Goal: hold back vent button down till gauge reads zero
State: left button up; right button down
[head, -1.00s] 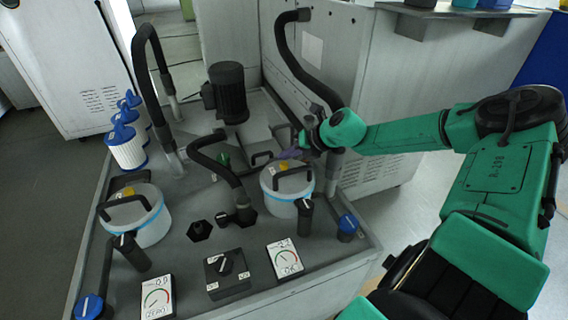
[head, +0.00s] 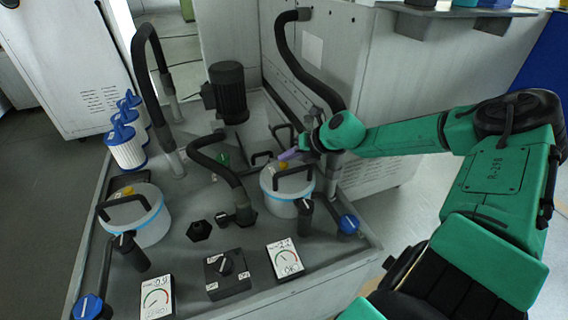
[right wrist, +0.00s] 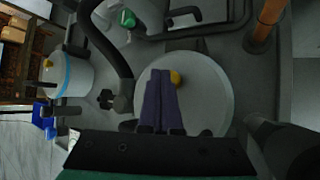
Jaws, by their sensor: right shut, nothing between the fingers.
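Two white canisters with blue bands stand on the machine deck, one at left (head: 147,226) and one at right (head: 281,207). Each lid has a black handle and a yellow button; the right lid's button (head: 283,166) also shows in the right wrist view (right wrist: 176,78). My right gripper (head: 284,156) is shut and empty, its purple fingers (right wrist: 158,100) over the right lid with tips close beside that button. I cannot tell whether they touch it. The right gauge (head: 285,260) seems to read 2.2; the left gauge (head: 156,297) seems to read 0.0. My left gripper is not in view.
A black selector knob box (head: 227,272) sits between the gauges. Black hoses arch over the deck, one (head: 215,163) close left of the right canister. A dark motor (head: 229,92) stands behind. Blue-capped filters (head: 125,148) stand at the left edge.

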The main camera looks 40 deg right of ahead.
aim_at(287, 165)
jog(key=shift+f+b, duration=0.4)
jog(key=shift+f, duration=0.15)
dwell(0.4)
jog(key=shift+s, duration=0.1)
dwell(2.2)
jog(key=shift+r+p, duration=0.95)
jog(key=shift+p, duration=0.05)
notch_tip(287, 165, up, 5)
jog(key=p, duration=0.5)
jog(key=shift+r, duration=0.15)
